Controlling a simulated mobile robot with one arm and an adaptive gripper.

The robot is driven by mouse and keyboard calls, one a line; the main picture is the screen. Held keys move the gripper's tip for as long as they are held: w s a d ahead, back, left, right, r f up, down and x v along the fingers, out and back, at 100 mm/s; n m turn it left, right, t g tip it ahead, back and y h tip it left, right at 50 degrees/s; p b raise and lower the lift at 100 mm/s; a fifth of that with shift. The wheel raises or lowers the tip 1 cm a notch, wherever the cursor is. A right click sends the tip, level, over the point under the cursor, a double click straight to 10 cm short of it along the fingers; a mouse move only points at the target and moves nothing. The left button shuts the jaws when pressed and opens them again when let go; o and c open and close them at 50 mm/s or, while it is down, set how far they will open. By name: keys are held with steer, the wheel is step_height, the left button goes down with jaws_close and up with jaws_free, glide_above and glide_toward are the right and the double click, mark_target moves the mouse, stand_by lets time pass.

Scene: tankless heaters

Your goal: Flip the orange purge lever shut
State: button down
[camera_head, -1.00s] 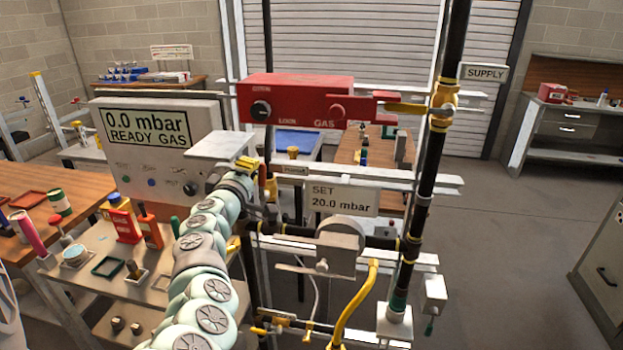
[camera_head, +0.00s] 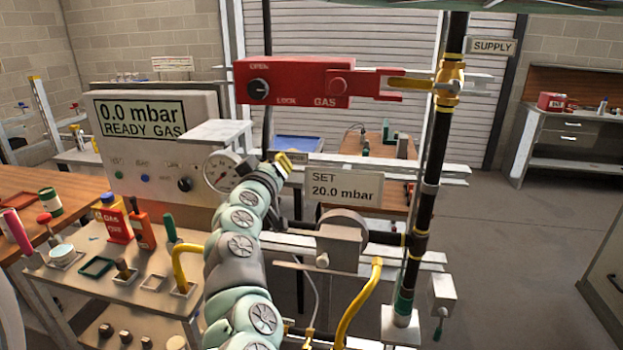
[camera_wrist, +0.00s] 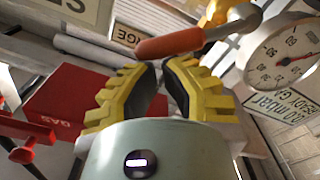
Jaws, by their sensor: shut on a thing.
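The orange purge lever (camera_wrist: 172,43) shows in the wrist view as an orange grip lying across the tips of my gripper, with a metal shank running right toward a pressure gauge (camera_wrist: 285,52). My gripper (camera_wrist: 163,72) has yellow ridged fingers with dark inner pads. It is shut on the lever, though a gap shows between the fingers below the grip. In the head view my gripper (camera_head: 284,163) is beside the gauge (camera_head: 222,171), left of the SET 20.0 mbar sign (camera_head: 343,187). I cannot make out the lever there; my gripper and arm cover that area.
A red gas lock box (camera_head: 293,82) is above my gripper. A panel reading 0.0 mbar READY GAS (camera_head: 142,125) is to the left. Black pipes (camera_head: 430,160) and a yellow hose (camera_head: 358,305) are to the right. A tool bench (camera_head: 105,290) is at lower left.

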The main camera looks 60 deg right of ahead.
steer(key=s+f+m+b, duration=0.1)
steer(key=m+b, duration=0.1)
steer(key=s+d+f+m+b, duration=0.1)
steer(key=f+m+b, duration=0.1)
steer(key=m, duration=0.1)
steer(key=s+f+m+b, duration=0.1)
steer(key=m+b, duration=0.1)
steer(key=b, duration=0.1)
steer(key=shift+s+d+f, duration=0.15)
steer(key=shift+d+f, duration=0.05)
steer(key=shift+f, duration=0.05)
steer(key=shift+m, duration=0.4)
steer(key=shift+a, duration=0.1)
